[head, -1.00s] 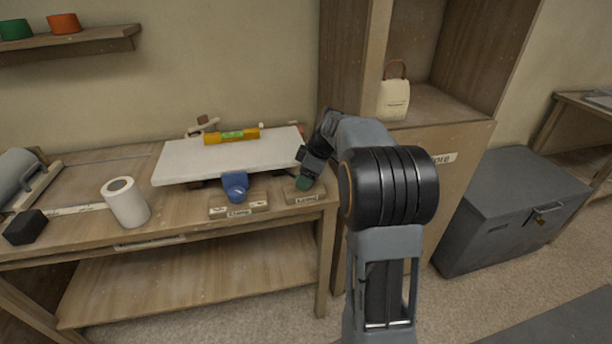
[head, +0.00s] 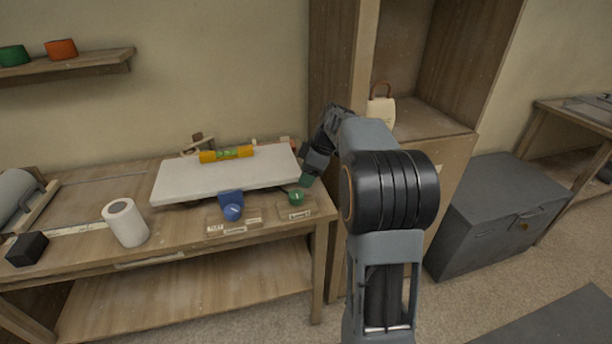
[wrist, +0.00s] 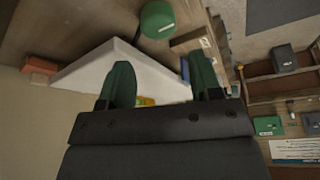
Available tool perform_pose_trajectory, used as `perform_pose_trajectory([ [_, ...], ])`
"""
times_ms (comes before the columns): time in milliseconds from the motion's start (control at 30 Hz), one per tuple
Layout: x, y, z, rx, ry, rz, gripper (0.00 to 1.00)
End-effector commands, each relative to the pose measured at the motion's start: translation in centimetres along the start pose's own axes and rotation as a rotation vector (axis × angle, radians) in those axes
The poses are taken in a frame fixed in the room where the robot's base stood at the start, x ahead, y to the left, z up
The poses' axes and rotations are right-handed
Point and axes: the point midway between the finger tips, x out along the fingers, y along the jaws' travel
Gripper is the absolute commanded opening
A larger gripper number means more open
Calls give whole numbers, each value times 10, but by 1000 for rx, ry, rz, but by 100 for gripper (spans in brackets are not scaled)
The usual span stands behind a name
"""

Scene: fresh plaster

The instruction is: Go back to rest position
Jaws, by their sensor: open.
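My gripper (head: 306,180) is at the right end of the workbench, just behind and above a green round knob (head: 296,197). In the wrist view its two green fingers (wrist: 163,78) are spread apart with nothing held between them. The green knob also shows in the wrist view (wrist: 157,20), beyond the fingertips and apart from them. A white board (head: 222,180) lies on the bench to the left of my gripper, with a yellow level (head: 226,154) on it. A blue knob (head: 232,206) stands at the board's front edge.
A tall wooden cabinet (head: 338,60) rises close behind my arm, with a cream bag (head: 381,112) on its shelf. A white roll (head: 125,222) and a black block (head: 27,248) sit on the bench at left. A grey chest (head: 480,215) stands at right.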

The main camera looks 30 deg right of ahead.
Motion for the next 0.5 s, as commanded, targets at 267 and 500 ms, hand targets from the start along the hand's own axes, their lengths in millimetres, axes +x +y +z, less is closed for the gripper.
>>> perform_pose_trajectory([
  [267, 0, 0, 1, 2, 0, 1, 58],
  [500, 1, 2, 1, 121, -2, 13, 58],
])
